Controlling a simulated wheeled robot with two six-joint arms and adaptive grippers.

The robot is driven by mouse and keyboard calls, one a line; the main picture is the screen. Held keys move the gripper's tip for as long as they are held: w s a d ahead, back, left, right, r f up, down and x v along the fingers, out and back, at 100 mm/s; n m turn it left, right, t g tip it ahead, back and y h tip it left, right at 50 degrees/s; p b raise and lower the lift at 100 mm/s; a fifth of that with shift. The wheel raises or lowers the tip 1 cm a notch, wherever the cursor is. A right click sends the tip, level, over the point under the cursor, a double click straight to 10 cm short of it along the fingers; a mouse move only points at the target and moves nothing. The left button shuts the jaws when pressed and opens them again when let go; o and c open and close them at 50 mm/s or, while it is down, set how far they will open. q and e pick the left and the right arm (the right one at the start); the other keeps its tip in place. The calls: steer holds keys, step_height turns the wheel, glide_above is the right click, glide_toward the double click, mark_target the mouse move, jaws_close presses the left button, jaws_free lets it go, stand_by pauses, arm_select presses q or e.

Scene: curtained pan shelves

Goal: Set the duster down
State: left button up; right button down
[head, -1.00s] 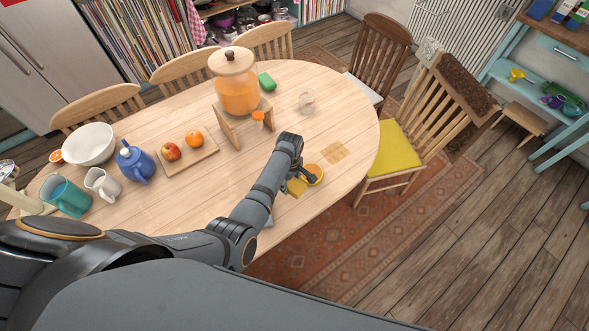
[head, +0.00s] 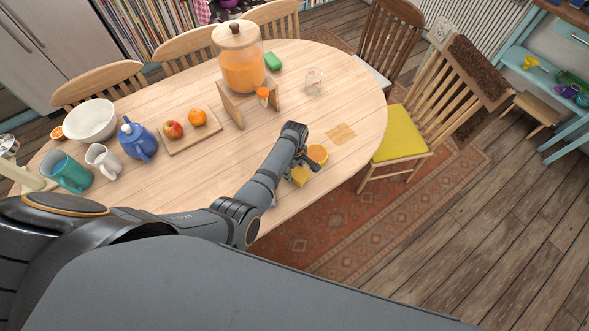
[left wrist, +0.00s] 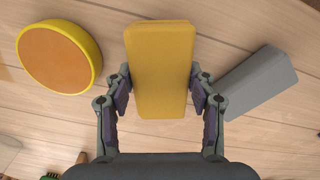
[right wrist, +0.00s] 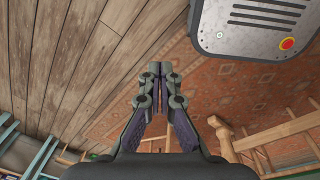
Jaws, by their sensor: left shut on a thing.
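The duster is a yellow block (left wrist: 160,70) with rounded edges. My left gripper (left wrist: 160,95) is shut on it, one finger against each long side, in the left wrist view. In the head view my left gripper (head: 301,167) is low over the front edge of the table, with the yellow block (head: 300,176) partly hidden below it. I cannot tell whether the block touches the tabletop (head: 270,120). My right gripper (right wrist: 160,75) is shut and empty, away from the table and above the floor and rug.
A round orange thing with a yellow rim (left wrist: 60,57) and a grey block (left wrist: 257,83) lie close on either side of the duster. A tan square patch (head: 341,133) is on the tabletop to the right. A juice dispenser (head: 242,70) on a wooden stand is farther back.

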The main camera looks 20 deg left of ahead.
arm_select(q)
steer(key=shift+f, duration=0.15)
steer(key=shift+f+b, duration=0.55)
arm_select(e)
steer(key=shift+w+a+f, duration=0.15)
steer(key=shift+w+f, duration=0.05)
steer(key=shift+w, duration=0.25)
steer(key=shift+w+a+f, duration=0.1)
steer(key=shift+w+f, duration=0.1)
steer(key=shift+w, duration=0.2)
steer(key=shift+s+d, duration=0.1)
steer(key=shift+d, duration=0.05)
arm_select(q)
steer(key=shift+f, duration=0.25)
arm_select(e)
steer(key=shift+f, duration=0.2)
arm_select(q)
steer(key=o, duration=1.2)
steer(key=shift+r, duration=0.1)
arm_select(e)
steer(key=shift+s, duration=0.1)
arm_select(q)
step_height(320, 180, up, 12)
steer(key=shift+f, duration=0.1)
